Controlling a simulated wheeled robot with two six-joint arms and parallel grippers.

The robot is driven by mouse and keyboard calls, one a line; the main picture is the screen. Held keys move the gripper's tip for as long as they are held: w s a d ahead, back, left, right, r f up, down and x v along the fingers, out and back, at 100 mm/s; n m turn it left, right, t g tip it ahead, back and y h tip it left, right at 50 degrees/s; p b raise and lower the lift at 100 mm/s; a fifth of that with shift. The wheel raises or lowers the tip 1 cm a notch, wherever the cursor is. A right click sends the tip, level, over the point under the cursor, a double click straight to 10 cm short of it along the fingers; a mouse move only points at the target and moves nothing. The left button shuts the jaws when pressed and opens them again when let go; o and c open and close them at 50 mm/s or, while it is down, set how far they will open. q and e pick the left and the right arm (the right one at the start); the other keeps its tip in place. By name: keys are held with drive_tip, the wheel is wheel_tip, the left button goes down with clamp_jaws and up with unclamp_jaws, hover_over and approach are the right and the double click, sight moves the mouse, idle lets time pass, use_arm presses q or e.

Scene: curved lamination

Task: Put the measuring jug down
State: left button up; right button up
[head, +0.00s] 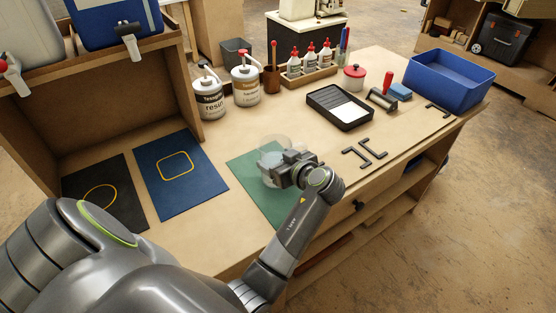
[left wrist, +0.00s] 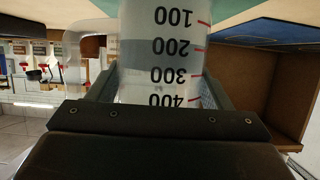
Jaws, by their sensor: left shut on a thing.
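The clear measuring jug (head: 273,150) is over the green mat (head: 262,205) in the head view, partly hidden by my gripper. In the left wrist view the jug (left wrist: 165,50) shows black numbers from 100 to 400 and red marks, all upside down, with its clear handle at the left. My left gripper (head: 284,170) is shut on the jug, with a finger on each side of its body. I cannot tell whether the jug's base touches the mat. My right gripper is not in view.
Left of the green mat lie a blue mat (head: 200,190) with a yellow outline and a black mat (head: 122,185). Resin tins (head: 209,100), a black tray (head: 325,95), dark brackets (head: 358,158) and a blue bin (head: 460,95) stand around the bench.

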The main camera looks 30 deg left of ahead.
use_arm(q)
drive_tip(key=shift+f, duration=0.35)
drive_tip(key=shift+f, duration=0.1)
drive_tip(key=o, duration=1.2)
